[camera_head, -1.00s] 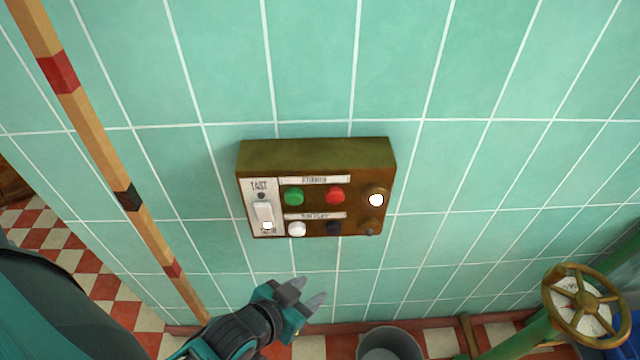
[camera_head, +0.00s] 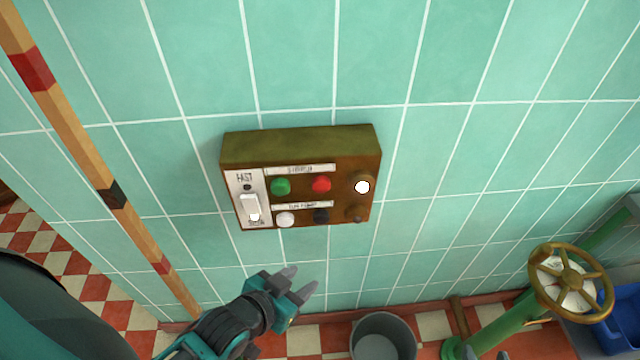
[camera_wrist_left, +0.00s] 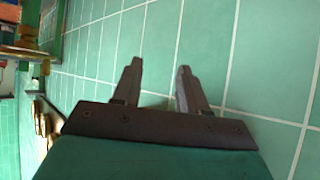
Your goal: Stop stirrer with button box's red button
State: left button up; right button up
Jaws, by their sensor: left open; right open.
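The button box (camera_head: 300,147) is a brown box on the tiled wall in the head view. Its red button (camera_head: 321,184) is in the upper row, between a green button (camera_head: 281,186) and a brightly lit white lamp (camera_head: 362,187). My left gripper (camera_head: 299,280) is open and empty below the box, apart from it. In the left wrist view its two fingers (camera_wrist_left: 158,82) are spread before bare tiles. Two grey fingertips of my right gripper (camera_head: 486,354) show at the bottom edge, apart and empty. The stirrer is not identifiable.
A white FAST switch (camera_head: 250,207) is at the box's left, with white (camera_head: 285,219) and dark (camera_head: 321,216) buttons in the lower row. A banded wooden pole (camera_head: 72,133) leans at left. A grey bucket (camera_head: 381,340) and a brass handwheel (camera_head: 570,284) are at lower right.

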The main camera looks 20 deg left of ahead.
pick_arm(q)
jog(key=shift+w+r, duration=0.1)
jog(key=shift+c, duration=0.4)
grip_shut()
dwell(1.4)
